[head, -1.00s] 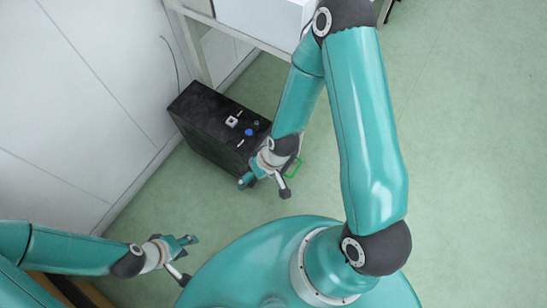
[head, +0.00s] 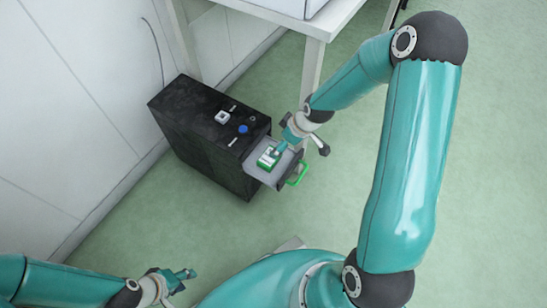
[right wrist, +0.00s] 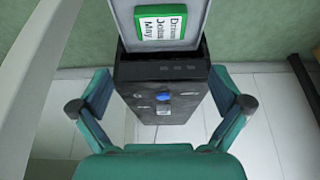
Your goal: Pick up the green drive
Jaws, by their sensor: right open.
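The green drive (head: 268,157) with a white label lies in the grey pulled-out drawer (head: 262,171) of a black case. My right gripper (head: 299,146) is open over the drawer's upper right side; one finger overlaps the drive in the head view, and contact cannot be told. In the right wrist view the drive (right wrist: 161,23) is at the top, beyond the spread, empty fingers of my right gripper (right wrist: 160,97).
The black case (head: 195,125) stands on the green floor near the white wall, with a blue button (head: 243,129) on top. The drawer has a green handle (head: 298,174). A white table (head: 320,25) stands behind, its leg near my right arm. Floor to the right is clear.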

